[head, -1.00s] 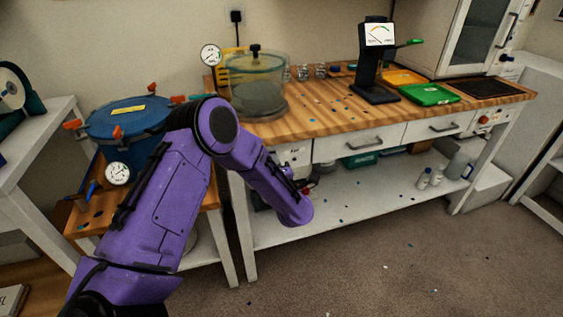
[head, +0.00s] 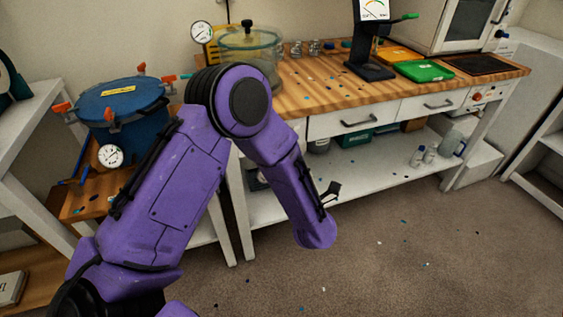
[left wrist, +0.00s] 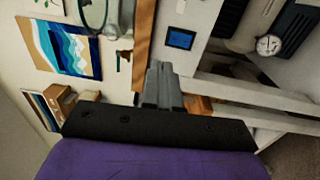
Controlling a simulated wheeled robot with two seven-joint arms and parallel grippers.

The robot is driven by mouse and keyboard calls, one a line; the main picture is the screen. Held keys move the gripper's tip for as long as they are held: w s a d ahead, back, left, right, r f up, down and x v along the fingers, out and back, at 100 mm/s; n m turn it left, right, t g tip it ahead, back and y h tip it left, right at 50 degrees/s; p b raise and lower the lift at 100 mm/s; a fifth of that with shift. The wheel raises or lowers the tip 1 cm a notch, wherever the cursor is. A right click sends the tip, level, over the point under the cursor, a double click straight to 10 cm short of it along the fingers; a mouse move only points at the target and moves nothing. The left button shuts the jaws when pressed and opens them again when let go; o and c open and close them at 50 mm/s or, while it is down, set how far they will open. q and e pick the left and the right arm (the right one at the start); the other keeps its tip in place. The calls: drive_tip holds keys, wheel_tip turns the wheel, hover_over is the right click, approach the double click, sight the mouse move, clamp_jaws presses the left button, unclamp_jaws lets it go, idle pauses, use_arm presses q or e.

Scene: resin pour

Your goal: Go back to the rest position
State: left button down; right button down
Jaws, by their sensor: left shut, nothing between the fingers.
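My left arm (head: 185,170) crosses the left half of the head view, its elbow raised in front of the workbench and its forearm sloping down to the right. In the left wrist view, my left gripper (left wrist: 160,82) shows its grey fingers together, with nothing between them. In the head view the left gripper is mostly hidden behind the forearm; a small dark part (head: 330,192) sticks out beside it. My right gripper is in neither view.
The wooden workbench (head: 305,95) runs behind the arm, with a glass chamber (head: 262,45), a dial stand (head: 372,70) and a green tray (head: 425,71). A blue pressure pot (head: 120,100) stands at the left. The carpet (head: 400,265) in front is clear apart from small specks.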

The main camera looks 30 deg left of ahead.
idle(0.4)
use_arm(q)
drive_tip(key=s+d+f+m+h, duration=0.3)
drive_tip(key=f+m+h, duration=0.6)
drive_tip(key=f+m, duration=0.5)
drive_tip(key=s+a+f+m+g+h+p, duration=0.1)
drive_tip(key=s+a+f+m+g, duration=0.1)
drive_tip(key=s, duration=1.1)
drive_tip(key=s+a+f+m+g+h+p, duration=0.1)
drive_tip(key=s+a+f+m+g, duration=0.1)
drive_tip(key=s+f+m+g, duration=0.3)
drive_tip(key=s+f+g, duration=0.1)
drive_tip(key=s+f, duration=0.3)
drive_tip(key=s, duration=0.4)
drive_tip(key=shift+s+a+m+p, duration=0.15)
drive_tip(key=shift+s+m+p, duration=0.1)
drive_tip(key=shift+m+p, duration=0.1)
